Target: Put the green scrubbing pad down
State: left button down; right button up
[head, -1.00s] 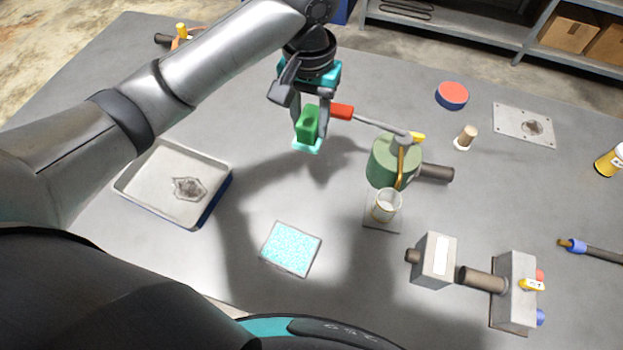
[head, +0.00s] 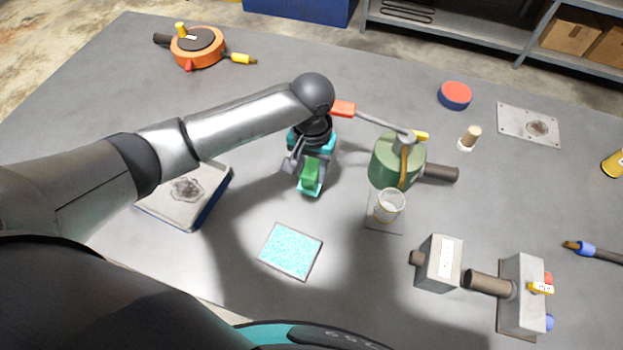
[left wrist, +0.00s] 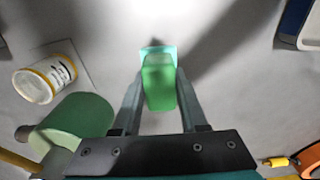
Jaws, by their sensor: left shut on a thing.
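The green scrubbing pad (head: 310,174) is a green block with a lighter teal-green end. My left gripper (head: 308,184) is shut on it, and the pad points down toward the grey table. In the left wrist view the pad (left wrist: 159,82) sits between the two fingers of the gripper (left wrist: 160,92), its teal end facing away from me. I cannot tell whether the pad touches the table. A flat square with a speckled cyan surface (head: 291,251) lies on the table nearer to me than the gripper. My right gripper is not in view.
A metal tray (head: 218,190) with a grey smudge is at left, partly behind my arm. A green cylinder unit (head: 385,165) with a red-ended lever stands close right of the gripper, with a cup (head: 389,206) in front. Grey blocks (head: 439,263) stand at lower right.

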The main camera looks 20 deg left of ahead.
aim_at(312, 169)
pick_arm(q)
jog(key=shift+f, duration=1.75)
jog(key=shift+c, duration=2.2)
grip_release()
jog(key=shift+f, duration=0.15)
notch_tip(312, 169, up, 12)
jog(key=shift+r+p, duration=0.2)
jog(key=shift+p, duration=0.7)
